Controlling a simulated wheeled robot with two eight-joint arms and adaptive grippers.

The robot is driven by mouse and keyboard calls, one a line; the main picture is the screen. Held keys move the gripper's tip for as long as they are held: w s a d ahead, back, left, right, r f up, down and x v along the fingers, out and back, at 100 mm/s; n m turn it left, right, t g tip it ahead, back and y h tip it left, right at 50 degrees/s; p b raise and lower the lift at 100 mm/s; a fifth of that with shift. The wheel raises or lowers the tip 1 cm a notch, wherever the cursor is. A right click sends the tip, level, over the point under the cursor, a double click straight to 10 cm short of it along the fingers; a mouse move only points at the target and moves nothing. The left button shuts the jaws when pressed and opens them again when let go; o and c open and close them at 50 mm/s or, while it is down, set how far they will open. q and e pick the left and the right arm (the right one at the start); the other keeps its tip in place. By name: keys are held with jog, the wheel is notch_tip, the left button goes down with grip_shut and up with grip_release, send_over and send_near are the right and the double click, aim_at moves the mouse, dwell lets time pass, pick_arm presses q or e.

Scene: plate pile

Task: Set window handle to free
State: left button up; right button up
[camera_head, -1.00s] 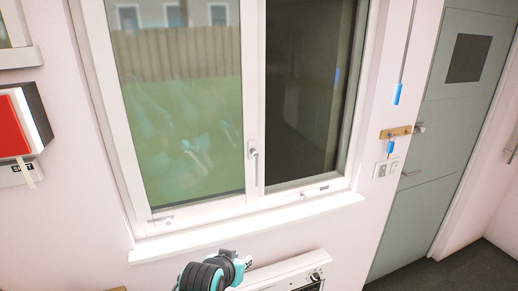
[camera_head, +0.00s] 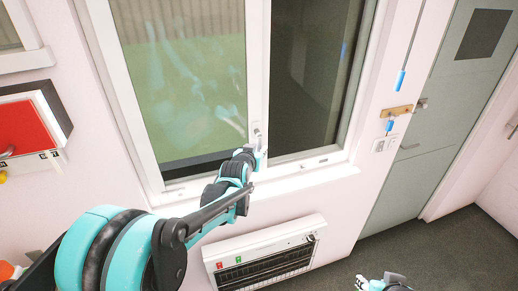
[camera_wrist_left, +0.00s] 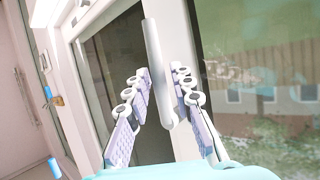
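The window handle (camera_head: 257,131) is a pale lever on the middle upright of the white window frame (camera_head: 257,60). In the left wrist view the handle (camera_wrist_left: 159,72) is a long, slightly tilted grey-white bar. My left gripper (camera_head: 260,153) is at the handle in the head view and hides its lower part. In the left wrist view my left gripper (camera_wrist_left: 161,80) is open, with its fingers on either side of the bar; I cannot tell whether either touches it. My right gripper (camera_head: 382,284) shows only partly at the bottom edge; its finger opening is unclear.
A white heater (camera_head: 265,255) is on the wall below the windowsill (camera_head: 310,178). A red box (camera_head: 25,125) is at the left. A blue pull (camera_head: 400,80) hangs on a cord near a key rack (camera_head: 397,111) and a grey-green door (camera_head: 440,110). The floor at right is clear.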

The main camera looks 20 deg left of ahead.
pick_arm(q)
jog(key=shift+x, duration=0.85)
grip_shut()
